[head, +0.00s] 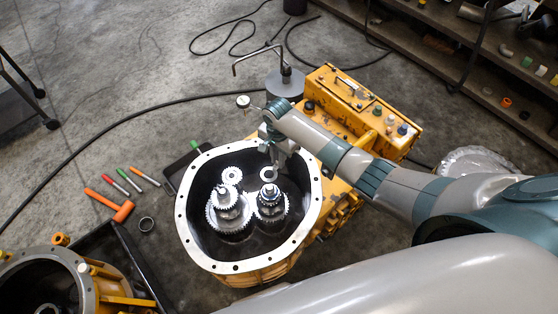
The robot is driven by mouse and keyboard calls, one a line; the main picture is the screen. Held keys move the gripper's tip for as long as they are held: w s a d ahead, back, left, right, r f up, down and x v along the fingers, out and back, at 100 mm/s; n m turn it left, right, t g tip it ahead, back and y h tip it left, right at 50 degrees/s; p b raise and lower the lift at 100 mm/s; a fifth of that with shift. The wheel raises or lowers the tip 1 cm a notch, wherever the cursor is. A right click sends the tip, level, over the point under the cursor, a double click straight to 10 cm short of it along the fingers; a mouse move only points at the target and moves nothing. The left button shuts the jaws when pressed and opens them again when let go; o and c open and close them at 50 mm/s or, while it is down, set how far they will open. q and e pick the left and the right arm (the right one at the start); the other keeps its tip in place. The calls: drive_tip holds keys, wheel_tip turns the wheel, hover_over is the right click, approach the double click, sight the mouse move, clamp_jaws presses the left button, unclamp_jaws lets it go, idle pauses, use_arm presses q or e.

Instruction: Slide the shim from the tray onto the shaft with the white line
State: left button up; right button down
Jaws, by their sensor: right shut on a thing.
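My right gripper (275,160) reaches down from the right over the open gearbox housing (187,240). It is shut on the shim (267,173), a small pale ring that shows at its fingertips, partly hidden by them. Two shafts with gears stand upright inside the housing: a left shaft (223,194) and a right shaft (269,191). The shim is above and behind the right shaft in the picture, apart from its top as far as I can see. The white line is too small to make out. A dark tray (128,248) lies left of the housing. My left gripper is out of view.
A smaller gear (232,175) sits at the back of the housing. A second housing (45,275) is at lower left.

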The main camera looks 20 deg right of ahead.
drive_tip(key=shift+s+d+f+m, duration=0.1)
drive_tip(key=shift+s+f+m, duration=0.1)
drive_tip(key=shift+f, duration=0.3)
drive_tip(key=shift+s+f+m, duration=0.1)
drive_tip(key=shift+f+m, duration=0.1)
drive_tip(key=shift+f, duration=0.3)
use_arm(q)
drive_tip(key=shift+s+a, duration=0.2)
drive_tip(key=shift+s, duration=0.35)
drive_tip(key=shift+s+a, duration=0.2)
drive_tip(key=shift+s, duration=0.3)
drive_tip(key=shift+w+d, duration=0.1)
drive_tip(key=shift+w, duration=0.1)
